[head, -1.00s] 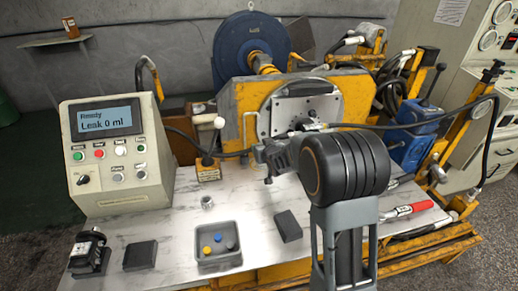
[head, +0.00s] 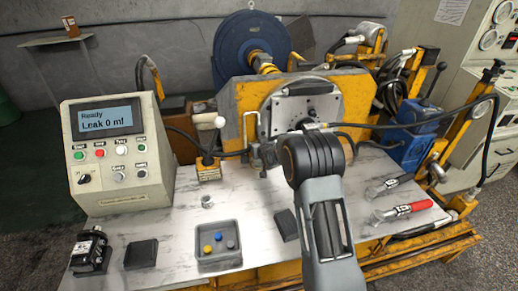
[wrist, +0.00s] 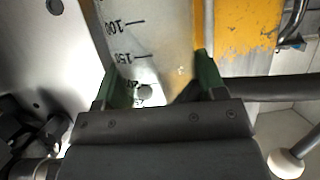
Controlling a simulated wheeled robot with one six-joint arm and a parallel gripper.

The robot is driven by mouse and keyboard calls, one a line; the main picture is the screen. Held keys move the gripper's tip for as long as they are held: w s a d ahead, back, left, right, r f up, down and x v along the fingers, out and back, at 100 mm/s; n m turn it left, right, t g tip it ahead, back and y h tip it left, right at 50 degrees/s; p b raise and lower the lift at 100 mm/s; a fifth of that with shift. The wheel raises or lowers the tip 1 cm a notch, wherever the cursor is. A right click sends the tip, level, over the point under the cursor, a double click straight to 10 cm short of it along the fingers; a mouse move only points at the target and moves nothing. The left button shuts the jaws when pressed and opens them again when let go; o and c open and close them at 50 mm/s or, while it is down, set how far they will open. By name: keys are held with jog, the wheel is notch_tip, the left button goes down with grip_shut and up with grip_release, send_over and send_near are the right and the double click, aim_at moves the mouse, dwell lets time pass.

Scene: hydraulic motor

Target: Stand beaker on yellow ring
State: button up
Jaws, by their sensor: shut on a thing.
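In the wrist view, a clear beaker (wrist: 150,40) with black graduation marks such as 100 and 150 stands between the green pads of my gripper (wrist: 163,80). The pads press on its two sides, and it is held fast. The beaker's rim and base cannot both be seen. In the head view my arm covers most of the beaker and gripper, in front of the motor's mounting plate (head: 300,105). I cannot make out a yellow ring in either view.
A grey tray (head: 217,258) with small coloured caps, a metal nut (head: 207,201) and dark blocks lie on the bench (head: 170,215). A control box (head: 118,160) reads "Leak 0 ml". Red-handled wrench (head: 402,211) lies at right. A hose crosses beside the motor.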

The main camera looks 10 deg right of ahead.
jog(key=shift+w+f, duration=0.25)
jog(key=shift+f, duration=0.45)
jog(key=shift+f, duration=0.2)
jog(key=o, duration=0.9)
jog(key=shift+c, duration=0.2)
jog(key=shift+r, duration=0.15)
